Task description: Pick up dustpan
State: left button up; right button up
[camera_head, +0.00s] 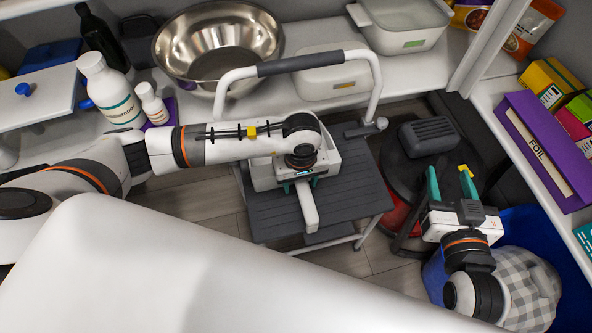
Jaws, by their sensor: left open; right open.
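A white dustpan-like tray (261,172) lies on the dark grey step stool (345,190), with its pale handle (309,210) pointing toward me. My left gripper (300,186) points down over the near end of the tray, where the handle begins. Its teal fingers are open and appear on either side of the handle; I cannot tell whether they touch it. My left wrist hides part of the tray. My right gripper (450,183) is open and empty to the right of the stool.
The stool's white rail (222,88) arches behind the tray. A metal bowl (216,45), white bottles (109,88) and white bins (402,22) stand on the back shelf. A dark grey object (427,137) is just beyond my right gripper. A blue bin (575,255) holds checked cloth (535,275).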

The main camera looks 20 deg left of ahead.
pick_arm(q)
jog(key=shift+f, duration=0.15)
jog(key=c, duration=1.1)
jog(key=shift+c, duration=0.2)
